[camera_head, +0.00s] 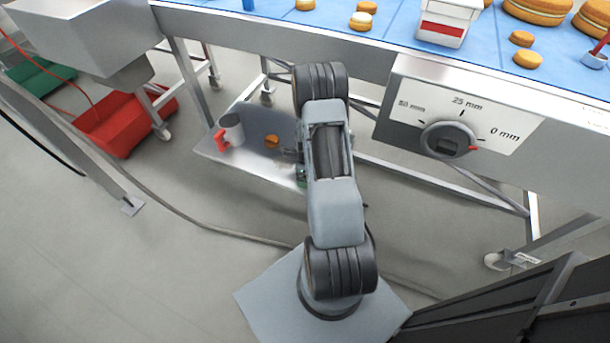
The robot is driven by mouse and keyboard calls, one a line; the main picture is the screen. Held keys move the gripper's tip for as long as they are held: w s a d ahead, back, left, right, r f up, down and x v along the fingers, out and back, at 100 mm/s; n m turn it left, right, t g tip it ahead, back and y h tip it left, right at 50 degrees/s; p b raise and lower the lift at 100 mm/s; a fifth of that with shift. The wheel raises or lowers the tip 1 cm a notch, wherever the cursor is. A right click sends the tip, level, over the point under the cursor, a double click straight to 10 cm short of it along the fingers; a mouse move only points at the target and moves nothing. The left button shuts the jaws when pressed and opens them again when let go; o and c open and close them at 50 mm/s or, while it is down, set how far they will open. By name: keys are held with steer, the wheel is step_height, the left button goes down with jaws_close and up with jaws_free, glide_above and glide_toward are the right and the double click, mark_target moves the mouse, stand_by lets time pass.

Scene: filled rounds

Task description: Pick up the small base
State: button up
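Several small round orange-brown pieces could be the small base; I cannot tell which. One small round piece (272,141) lies on the low metal shelf, left of my arm. Two plain small rounds, one farther (522,38) and one nearer (528,59), lie on the blue belt at the right. Small rounds with pale filling (361,21) sit farther left on the belt. My arm rises from its base plate in the middle, below the belt's front edge. My gripper is hidden behind the arm links, so its fingers do not show.
The blue belt (405,22) carries a white tub with a red band (447,20) and larger filled rounds (537,10). A dial panel (455,115) is on its front. The shelf (247,160) holds a grey mug with a red handle (232,129). A red crate (118,125) stands left.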

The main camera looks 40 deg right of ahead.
steer(key=c, duration=0.7)
